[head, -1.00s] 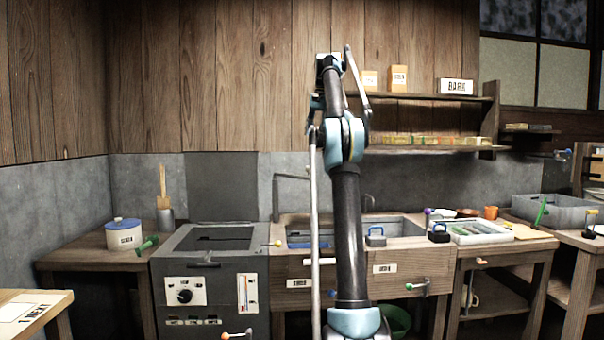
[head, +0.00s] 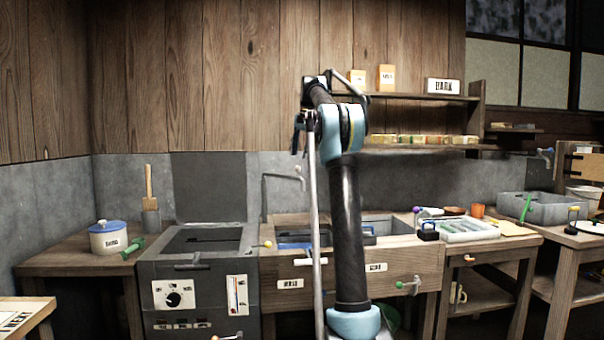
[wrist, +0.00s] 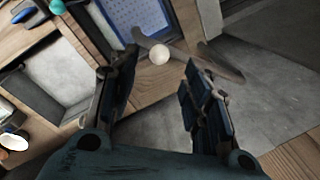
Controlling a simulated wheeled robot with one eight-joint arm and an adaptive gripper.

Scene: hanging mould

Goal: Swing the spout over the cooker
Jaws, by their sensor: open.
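The spout (head: 265,195) is a thin grey pipe standing behind the sinks, its top bent to the right. A pale ball knob (head: 299,170) shows near that end. The cooker (head: 200,290) is the grey box with a dial to the left of the spout; its top has a dark opening. My gripper (head: 303,135) is above the knob in the picture, pointing down. In the wrist view my gripper (wrist: 158,72) is open, with the pale knob (wrist: 159,54) showing between its fingertips and the spout's grey bar beyond. Whether the fingers touch the knob I cannot tell.
Two sinks are set in the wooden counter (head: 410,258), with a blue item in the left one. A dark upright panel (head: 210,187) stands behind the cooker. A white pot (head: 108,238) is on the left table. A shelf (head: 420,97) hangs behind my arm.

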